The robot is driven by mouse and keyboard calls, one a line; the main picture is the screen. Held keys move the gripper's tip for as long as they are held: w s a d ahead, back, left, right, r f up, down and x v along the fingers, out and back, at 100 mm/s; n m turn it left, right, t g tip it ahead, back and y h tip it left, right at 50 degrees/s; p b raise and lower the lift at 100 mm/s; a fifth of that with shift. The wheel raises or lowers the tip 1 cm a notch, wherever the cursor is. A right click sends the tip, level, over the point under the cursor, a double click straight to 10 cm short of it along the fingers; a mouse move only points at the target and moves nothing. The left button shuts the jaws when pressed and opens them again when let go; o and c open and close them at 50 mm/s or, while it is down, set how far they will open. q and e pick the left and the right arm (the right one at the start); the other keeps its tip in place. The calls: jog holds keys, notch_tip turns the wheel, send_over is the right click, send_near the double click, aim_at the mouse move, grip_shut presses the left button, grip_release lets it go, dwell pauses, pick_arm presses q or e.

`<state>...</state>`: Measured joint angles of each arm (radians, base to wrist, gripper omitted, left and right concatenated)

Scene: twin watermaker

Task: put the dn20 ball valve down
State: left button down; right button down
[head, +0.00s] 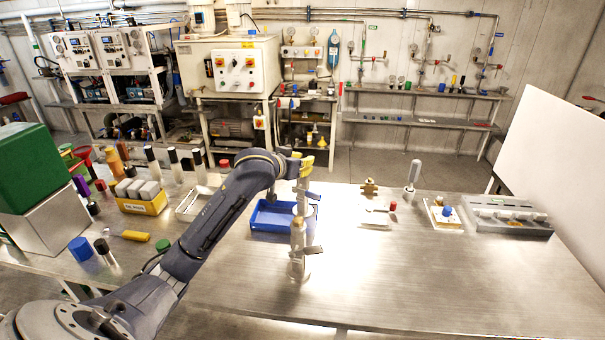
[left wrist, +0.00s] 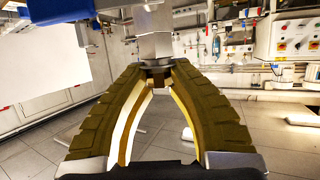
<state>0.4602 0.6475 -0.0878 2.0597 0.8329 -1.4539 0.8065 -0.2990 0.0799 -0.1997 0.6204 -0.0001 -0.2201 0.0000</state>
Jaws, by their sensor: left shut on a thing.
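My left gripper (head: 306,167) is at the end of the arm that reaches over the middle of the steel table (head: 390,270). In the left wrist view its two olive fingers (left wrist: 157,72) close at their tips on a grey metal body, which I take for the dn20 ball valve (left wrist: 155,45). A blue part and a pale end show at the upper left of that view; I cannot tell if they belong to the valve. In the head view the held valve is hard to make out. A silver upright piece (head: 298,238) with dark levers shows below the gripper. My right gripper is not in view.
A blue tray (head: 268,224) lies behind the silver piece. A brass fitting (head: 370,187), a small board with a blue knob (head: 446,224) and a grey rack (head: 510,228) stand to the right. Bottles and a yellow bin (head: 142,207) crowd the left. The front right tabletop is clear.

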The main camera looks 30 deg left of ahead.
pick_arm(q)
jog(key=shift+f, duration=1.9)
jog(key=c, duration=1.3)
grip_release()
jog(key=shift+f, duration=0.1)
jog(key=shift+s+r, duration=0.25)
jog(key=v, duration=1.1)
jog(key=shift+s+r, duration=0.1)
jog(key=shift+s, duration=0.15)
